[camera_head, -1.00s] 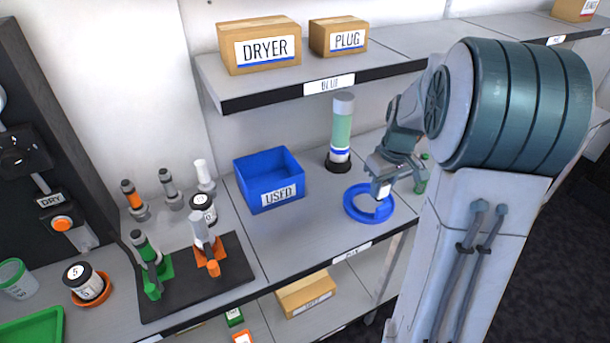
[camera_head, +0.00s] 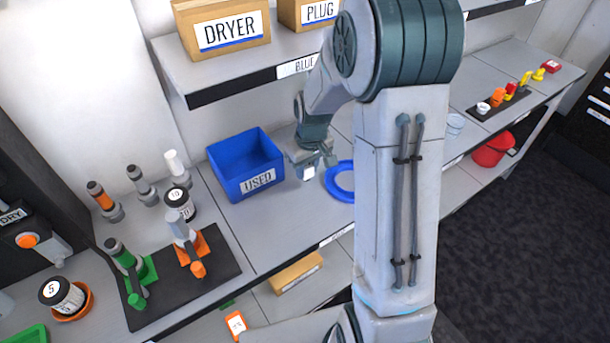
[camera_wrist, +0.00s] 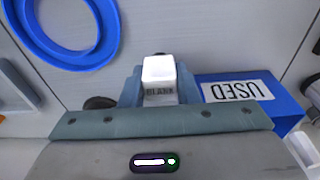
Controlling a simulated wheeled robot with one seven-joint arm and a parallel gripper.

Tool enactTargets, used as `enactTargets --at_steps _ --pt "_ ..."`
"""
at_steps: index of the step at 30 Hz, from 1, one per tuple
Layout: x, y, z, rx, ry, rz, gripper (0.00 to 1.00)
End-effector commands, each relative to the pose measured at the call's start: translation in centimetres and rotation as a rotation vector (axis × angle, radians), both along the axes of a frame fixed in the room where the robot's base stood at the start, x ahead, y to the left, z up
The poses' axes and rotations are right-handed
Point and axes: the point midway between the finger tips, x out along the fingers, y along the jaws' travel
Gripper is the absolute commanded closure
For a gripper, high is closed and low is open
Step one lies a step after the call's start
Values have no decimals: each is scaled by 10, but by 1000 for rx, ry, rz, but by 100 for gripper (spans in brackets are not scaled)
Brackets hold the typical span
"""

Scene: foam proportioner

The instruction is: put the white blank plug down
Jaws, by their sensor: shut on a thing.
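My gripper (camera_head: 311,168) is shut on the white blank plug (camera_head: 308,173). In the wrist view the plug (camera_wrist: 158,69) shows a bright white top and a partly legible dark label below it, between the fingers. In the head view the gripper is between the blue USED bin (camera_head: 232,181) and the blue ring (camera_head: 333,188), above the grey worktop. Any gap between the plug and the worktop cannot be told. The wrist view shows the ring (camera_wrist: 72,61) at upper left and the bin (camera_wrist: 272,105) at right. My arm hides part of the ring.
The shelf (camera_head: 222,92) with the DRYER box (camera_head: 222,26) and PLUG box (camera_head: 306,12) overhangs the back. A black mat (camera_head: 220,265) with green and orange stands lies at left. Bare worktop (camera_head: 270,222) lies in front of the bin.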

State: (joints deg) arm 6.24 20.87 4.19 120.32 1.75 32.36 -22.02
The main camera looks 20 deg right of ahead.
Motion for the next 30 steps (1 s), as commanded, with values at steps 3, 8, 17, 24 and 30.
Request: enactTargets --at_steps 3,8,17,24,30 --pt "0 3 -6 0 3 -3 94" --pt "0 3 -28 1 6 -4 94" --pt "1 2 -43 0 0 -3 94" --pt "1 2 -47 0 0 -3 94" --pt "1 2 -45 0 0 -4 50"
